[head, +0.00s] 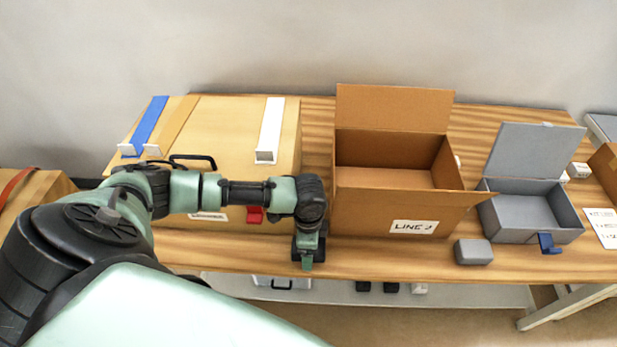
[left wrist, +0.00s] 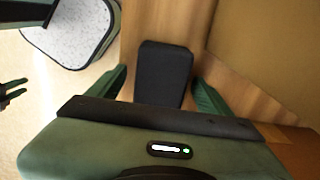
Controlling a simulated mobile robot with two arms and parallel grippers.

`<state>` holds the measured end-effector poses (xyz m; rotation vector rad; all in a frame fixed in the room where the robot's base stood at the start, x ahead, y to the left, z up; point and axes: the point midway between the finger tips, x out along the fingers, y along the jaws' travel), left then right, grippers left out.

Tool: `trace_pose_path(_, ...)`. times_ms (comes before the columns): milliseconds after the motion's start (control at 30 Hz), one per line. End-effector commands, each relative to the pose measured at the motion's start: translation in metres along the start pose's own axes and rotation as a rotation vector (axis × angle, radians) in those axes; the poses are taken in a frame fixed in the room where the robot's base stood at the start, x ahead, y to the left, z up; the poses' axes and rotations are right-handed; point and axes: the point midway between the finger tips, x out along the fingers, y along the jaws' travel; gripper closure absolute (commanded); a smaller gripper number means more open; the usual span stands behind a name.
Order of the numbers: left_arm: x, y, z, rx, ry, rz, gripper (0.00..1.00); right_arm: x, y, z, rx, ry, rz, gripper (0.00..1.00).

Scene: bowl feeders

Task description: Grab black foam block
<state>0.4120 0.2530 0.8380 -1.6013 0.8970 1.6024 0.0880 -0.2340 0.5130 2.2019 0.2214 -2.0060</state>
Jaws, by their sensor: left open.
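The black foam block (left wrist: 163,75) lies on the wooden table near its front edge in the left wrist view. My left gripper (head: 307,264) is open and points down at the table's front, between the two cardboard boxes. In the left wrist view, its green fingers (left wrist: 160,92) stand to either side of the block's near part, with gaps showing, and the gripper body hides the near end. In the head view I cannot make out the block under the gripper.
A large closed carton (head: 285,150) stands left of the gripper. An open box labelled "LINE 2" (head: 375,210) is to the right. A grey open box (head: 500,235) and a small grey block (head: 473,252) sit farther right. A dark pronged shape (left wrist: 12,90) at the wrist view's edge is unclear.

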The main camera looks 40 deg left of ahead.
Motion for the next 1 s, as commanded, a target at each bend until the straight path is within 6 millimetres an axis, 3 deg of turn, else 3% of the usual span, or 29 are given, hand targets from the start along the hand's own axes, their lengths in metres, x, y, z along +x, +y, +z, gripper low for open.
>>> trace_pose_path(267,0.005,0.0,0.0,0.001,0.0,-0.002,0.2,0.0,-0.001,0.0,-0.001,0.0,-0.001,0.64)
trace_pose_path(500,0.004,0.0,0.0,0.001,0.0,-0.001,0.84,0.0,-0.001,0.0,-0.001,0.0,-0.001,0.64)
trace_pose_path(833,0.002,-0.001,0.0,0.001,0.001,-0.002,0.84,0.0,0.0,0.0,-0.001,0.0,-0.001,0.64)
trace_pose_path(1000,-0.013,-0.001,-0.001,0.001,0.003,-0.003,0.84,0.002,0.0,0.001,-0.001,0.0,0.0,0.64)
